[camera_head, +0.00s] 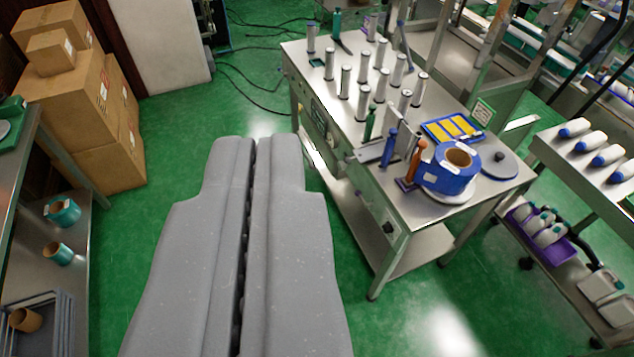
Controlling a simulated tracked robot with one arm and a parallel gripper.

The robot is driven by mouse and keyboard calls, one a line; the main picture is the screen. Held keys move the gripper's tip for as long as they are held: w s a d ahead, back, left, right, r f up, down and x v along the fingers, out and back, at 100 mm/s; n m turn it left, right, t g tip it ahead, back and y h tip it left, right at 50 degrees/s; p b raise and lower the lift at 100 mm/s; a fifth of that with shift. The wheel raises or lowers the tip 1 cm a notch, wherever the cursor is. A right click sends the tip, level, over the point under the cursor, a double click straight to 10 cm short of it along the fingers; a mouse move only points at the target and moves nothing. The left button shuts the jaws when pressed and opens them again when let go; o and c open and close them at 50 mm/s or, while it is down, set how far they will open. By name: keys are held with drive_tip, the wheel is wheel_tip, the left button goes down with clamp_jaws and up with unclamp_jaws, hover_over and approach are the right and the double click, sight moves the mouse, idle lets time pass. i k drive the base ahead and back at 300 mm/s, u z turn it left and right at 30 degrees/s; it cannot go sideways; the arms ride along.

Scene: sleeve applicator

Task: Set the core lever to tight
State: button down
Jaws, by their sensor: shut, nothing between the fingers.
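My gripper (257,145) is grey and shut, with nothing between its fingers. It points ahead over the green floor, left of and apart from the metal applicator table (340,140). Several handles stand on that table. An orange handle (415,162) rises from a purple base beside the tape roll. A blue handle (388,149) stands just left of it, and a green handle (370,122) stands farther back. I cannot tell which of these is the core lever, or its setting. A blue tape roll (447,172) with a brown core lies at the table's near right.
Several silver-grey cylinders (362,102) stand upright on the table. A blue tray with yellow pieces (451,130) sits behind the roll. Cardboard boxes (75,115) are stacked at the left, near a metal shelf (75,215). A bottle rack (575,185) is at right. Cables (250,85) cross the floor.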

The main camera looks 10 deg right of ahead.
sight(358, 193)
drive_tip(key=u, duration=0.05)
drive_tip(key=i, duration=1.25)
drive_tip(key=z, duration=0.65)
